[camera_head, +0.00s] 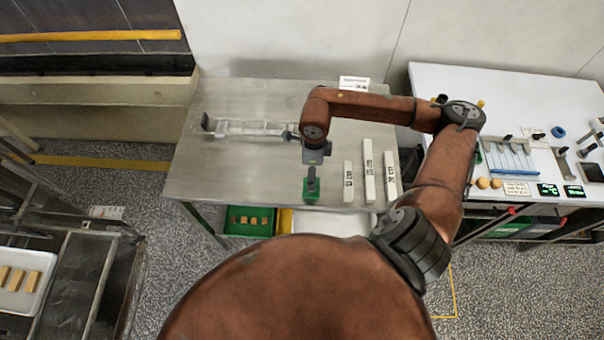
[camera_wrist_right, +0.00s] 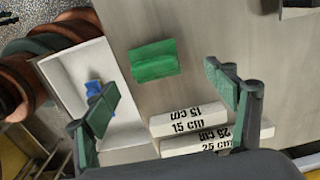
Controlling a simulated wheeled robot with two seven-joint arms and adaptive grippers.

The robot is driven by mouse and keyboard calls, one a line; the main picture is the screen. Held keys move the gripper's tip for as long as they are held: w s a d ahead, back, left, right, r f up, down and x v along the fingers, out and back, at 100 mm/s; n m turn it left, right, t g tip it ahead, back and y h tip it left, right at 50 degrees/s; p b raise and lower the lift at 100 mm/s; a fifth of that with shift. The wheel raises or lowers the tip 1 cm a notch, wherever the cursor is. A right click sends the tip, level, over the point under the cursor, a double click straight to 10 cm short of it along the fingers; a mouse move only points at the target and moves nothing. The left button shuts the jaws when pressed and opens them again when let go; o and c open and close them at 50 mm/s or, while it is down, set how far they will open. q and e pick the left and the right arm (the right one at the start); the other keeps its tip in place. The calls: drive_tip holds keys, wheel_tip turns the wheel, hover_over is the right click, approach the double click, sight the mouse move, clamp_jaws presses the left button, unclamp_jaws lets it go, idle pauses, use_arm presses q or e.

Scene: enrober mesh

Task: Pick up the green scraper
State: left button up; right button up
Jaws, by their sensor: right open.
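The green scraper (camera_head: 311,192) lies on the metal table near its front edge, left of the white length bars. In the right wrist view the green scraper (camera_wrist_right: 153,60) is a solid green piece with a raised middle. My right gripper (camera_head: 312,172) is above the scraper and partly covers it in the head view. In the right wrist view my right gripper (camera_wrist_right: 168,97) has its two green-padded fingers wide apart, with nothing between them. The scraper appears beyond the fingertips, apart from them. My left gripper is not in view.
White bars, including a 15 cm bar (camera_wrist_right: 187,120) and a 25 cm bar (camera_wrist_right: 220,138), lie beside the scraper. A white tray (camera_wrist_right: 68,80) with a blue item is by the table's front edge. A mesh piece (camera_head: 250,128) lies farther back. The table's left front is clear.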

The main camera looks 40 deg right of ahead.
drive_tip(key=shift+s+f+p, duration=0.3)
drive_tip(key=shift+s+f, duration=0.85)
drive_tip(key=shift+w+f, duration=0.25)
drive_tip(key=shift+f, duration=0.5)
drive_tip(key=shift+w+f+p, duration=0.3)
drive_tip(key=shift+w+f, duration=0.1)
drive_tip(key=shift+f, duration=0.4)
drive_tip(key=shift+s+f, duration=0.15)
drive_tip(key=shift+f, duration=0.5)
drive_tip(key=shift+s, duration=0.15)
drive_tip(key=shift+f, duration=0.1)
drive_tip(key=shift+c, duration=0.2)
drive_tip(key=shift+w, duration=0.2)
drive_tip(key=shift+c, duration=0.8)
drive_tip(key=shift+s, duration=0.15)
drive_tip(key=c, duration=1.1)
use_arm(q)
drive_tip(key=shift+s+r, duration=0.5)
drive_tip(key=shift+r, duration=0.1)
